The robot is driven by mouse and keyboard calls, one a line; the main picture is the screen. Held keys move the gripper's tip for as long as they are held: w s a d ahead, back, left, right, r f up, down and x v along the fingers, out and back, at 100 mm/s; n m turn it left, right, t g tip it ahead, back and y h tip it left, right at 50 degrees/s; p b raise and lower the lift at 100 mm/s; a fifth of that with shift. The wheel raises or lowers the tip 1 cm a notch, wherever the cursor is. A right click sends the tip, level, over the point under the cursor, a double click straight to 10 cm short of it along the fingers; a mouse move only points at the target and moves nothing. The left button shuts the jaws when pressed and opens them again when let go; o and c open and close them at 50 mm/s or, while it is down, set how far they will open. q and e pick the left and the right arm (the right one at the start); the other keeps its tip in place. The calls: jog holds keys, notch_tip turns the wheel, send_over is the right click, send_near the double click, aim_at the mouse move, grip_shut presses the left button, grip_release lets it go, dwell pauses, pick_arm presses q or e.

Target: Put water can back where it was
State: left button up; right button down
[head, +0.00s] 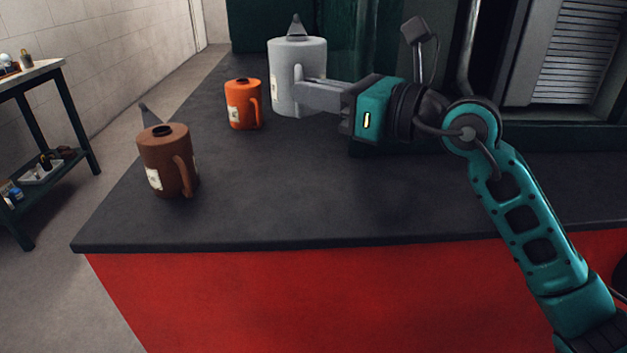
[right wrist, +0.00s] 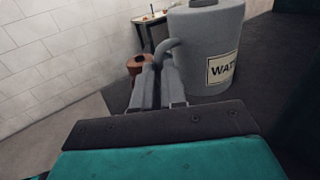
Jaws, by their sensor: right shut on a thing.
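The water can (head: 300,62) is a light grey can with a cone-shaped top. It is upright at the back of the dark counter top (head: 290,200). In the right wrist view the can (right wrist: 203,40) has a label reading "WAT". My right gripper (head: 300,92) reaches in from the right and is shut on the can's handle. In the right wrist view the fingers (right wrist: 160,75) close around the grey handle. I cannot tell whether the can's base touches the counter. My left gripper is not in view.
An orange can (head: 243,105) stands just left of the water can. A brown can (head: 168,160) with a spout stands nearer the counter's left edge. A dark shelf table (head: 60,105) stands at far left. The counter's front middle is clear.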

notch_tip(320, 180, down, 14)
jog(key=b, duration=0.3)
jog(key=shift+r+b, duration=0.25)
jog(key=shift+b, duration=0.1)
jog(key=shift+r, duration=0.1)
jog(key=c, duration=1.6)
grip_release()
jog(key=shift+f, duration=0.25)
jog(key=o, duration=0.4)
jog(key=shift+r, duration=0.1)
